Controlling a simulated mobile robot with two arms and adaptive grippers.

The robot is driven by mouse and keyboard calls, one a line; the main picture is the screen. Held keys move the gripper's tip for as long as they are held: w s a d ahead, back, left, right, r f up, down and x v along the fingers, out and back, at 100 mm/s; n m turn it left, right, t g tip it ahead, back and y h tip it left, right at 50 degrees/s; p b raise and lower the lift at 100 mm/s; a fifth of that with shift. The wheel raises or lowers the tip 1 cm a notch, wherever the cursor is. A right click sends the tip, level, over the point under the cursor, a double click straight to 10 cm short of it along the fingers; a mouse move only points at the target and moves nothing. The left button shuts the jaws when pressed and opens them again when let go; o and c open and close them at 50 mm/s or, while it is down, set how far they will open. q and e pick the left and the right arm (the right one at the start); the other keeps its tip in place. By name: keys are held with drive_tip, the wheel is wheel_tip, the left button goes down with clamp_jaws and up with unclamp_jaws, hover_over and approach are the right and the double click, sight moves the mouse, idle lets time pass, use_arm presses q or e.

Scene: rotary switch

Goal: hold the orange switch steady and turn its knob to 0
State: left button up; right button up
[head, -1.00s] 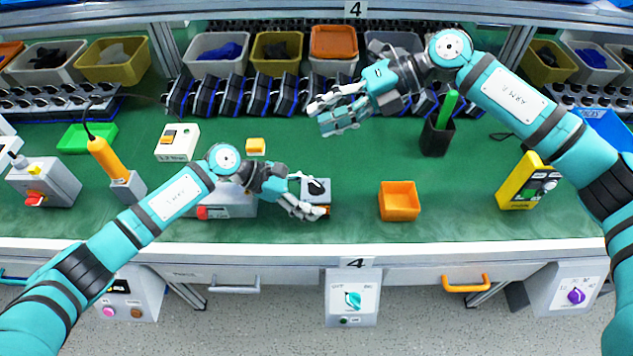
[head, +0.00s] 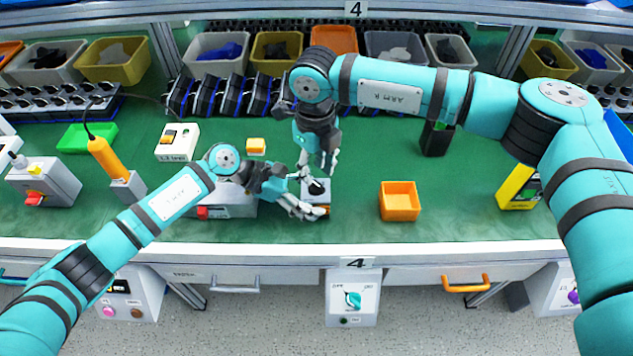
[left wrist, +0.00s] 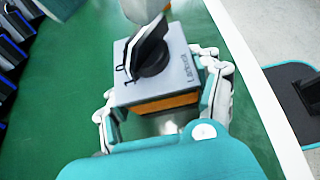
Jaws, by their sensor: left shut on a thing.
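The orange switch (head: 320,184) is a small box with a grey top, an orange base and a black knob (left wrist: 151,54). It sits on the green bench near the front edge. In the left wrist view its grey top (left wrist: 180,80) and orange side (left wrist: 165,106) show between my fingers. My left gripper (head: 313,200) is shut on the switch from the left, with fingers on opposite sides. My right gripper (head: 318,166) points down just above the knob, its fingers apart. Whether it touches the knob is unclear.
An orange open box (head: 400,214) stands to the right of the switch. A grey box with a red part (head: 225,205) lies under my left forearm. A black pen cup (head: 436,140) and a yellow device (head: 518,188) stand further right. Green bench between them is clear.

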sight(316, 183)
drive_tip(key=shift+f, duration=1.6)
clamp_jaws()
